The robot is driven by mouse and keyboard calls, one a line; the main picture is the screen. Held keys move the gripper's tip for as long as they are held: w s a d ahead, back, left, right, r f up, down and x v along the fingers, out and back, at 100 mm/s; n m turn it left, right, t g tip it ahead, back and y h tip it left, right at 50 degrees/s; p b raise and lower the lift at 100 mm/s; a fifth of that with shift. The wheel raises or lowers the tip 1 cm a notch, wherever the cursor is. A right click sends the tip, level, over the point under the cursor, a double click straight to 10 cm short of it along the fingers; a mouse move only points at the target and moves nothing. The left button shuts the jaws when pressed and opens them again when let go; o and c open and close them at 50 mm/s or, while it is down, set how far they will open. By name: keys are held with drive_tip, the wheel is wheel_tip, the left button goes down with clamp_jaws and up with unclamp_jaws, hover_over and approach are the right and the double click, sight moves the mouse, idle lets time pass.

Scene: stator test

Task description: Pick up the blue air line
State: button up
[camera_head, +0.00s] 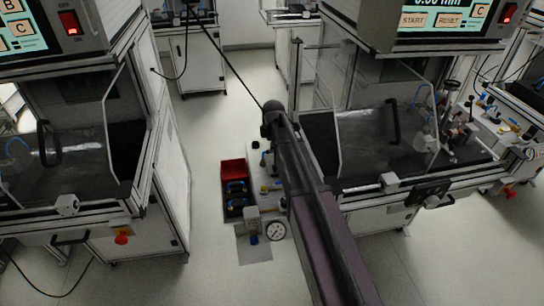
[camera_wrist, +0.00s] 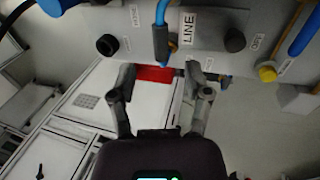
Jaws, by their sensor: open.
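In the wrist view a blue and grey line piece (camera_wrist: 160,38) hangs upright at the panel (camera_wrist: 120,18), just left of a white label reading LINE (camera_wrist: 188,26). It looks like the blue air line; its upper end is cut off by the frame. My gripper (camera_wrist: 159,76) is open, its two fingers spread to either side below the piece. In the head view my arm (camera_head: 300,170) covers part of the panel board (camera_head: 252,160), and the gripper and air line cannot be made out.
Black knobs (camera_wrist: 106,45) and a yellow-based blue handle (camera_wrist: 268,73) sit on the panel beside the line. A red bin (camera_head: 233,168) with blue items and a round gauge (camera_head: 276,230) lie near the board.

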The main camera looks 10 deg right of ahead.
drive_tip(key=shift+b+x, duration=2.55)
drive_tip(key=shift+x, duration=0.1)
drive_tip(key=shift+d, duration=0.15)
drive_tip(key=shift+s, duration=0.1)
clamp_jaws()
